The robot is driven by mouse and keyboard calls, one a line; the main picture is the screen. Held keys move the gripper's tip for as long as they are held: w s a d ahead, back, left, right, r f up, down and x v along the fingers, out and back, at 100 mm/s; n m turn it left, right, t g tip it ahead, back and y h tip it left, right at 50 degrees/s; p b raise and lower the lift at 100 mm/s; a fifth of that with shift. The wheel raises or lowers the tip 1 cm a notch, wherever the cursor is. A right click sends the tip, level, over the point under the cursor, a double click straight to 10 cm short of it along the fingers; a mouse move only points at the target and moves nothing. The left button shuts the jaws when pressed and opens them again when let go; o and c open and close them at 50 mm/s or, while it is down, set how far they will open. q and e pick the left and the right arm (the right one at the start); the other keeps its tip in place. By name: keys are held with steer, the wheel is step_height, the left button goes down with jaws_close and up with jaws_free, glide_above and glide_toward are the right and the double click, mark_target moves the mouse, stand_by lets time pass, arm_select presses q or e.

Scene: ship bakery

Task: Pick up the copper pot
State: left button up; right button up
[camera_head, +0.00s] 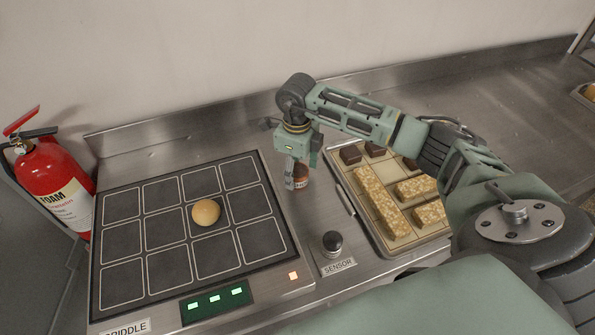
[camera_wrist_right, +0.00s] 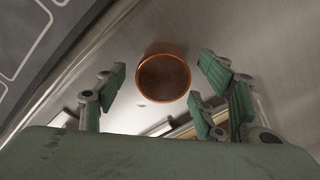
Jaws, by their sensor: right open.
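The copper pot (camera_head: 301,181) stands on the steel counter between the griddle and the tray, partly hidden by my right gripper (camera_head: 296,172). In the right wrist view the copper pot (camera_wrist_right: 163,77) shows from above as a round copper rim with a dark brown inside. My right gripper (camera_wrist_right: 165,98) is open, with green fingers on both sides of the picture. The pot lies between and slightly beyond the fingertips, and no finger clearly touches it. My left gripper is not in view.
The griddle (camera_head: 124,252) on the left holds a round bun (camera_head: 206,212). A tray (camera_head: 374,236) with bars and dark pieces lies right of the pot. A red extinguisher (camera_head: 55,180) stands far left. The wall is behind.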

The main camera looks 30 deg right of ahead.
steer(key=shift+f, duration=0.7)
steer(key=c, duration=1.3)
steer(key=shift+c, duration=0.2)
steer(key=shift+w+r, duration=0.1)
steer(key=shift+r, duration=0.05)
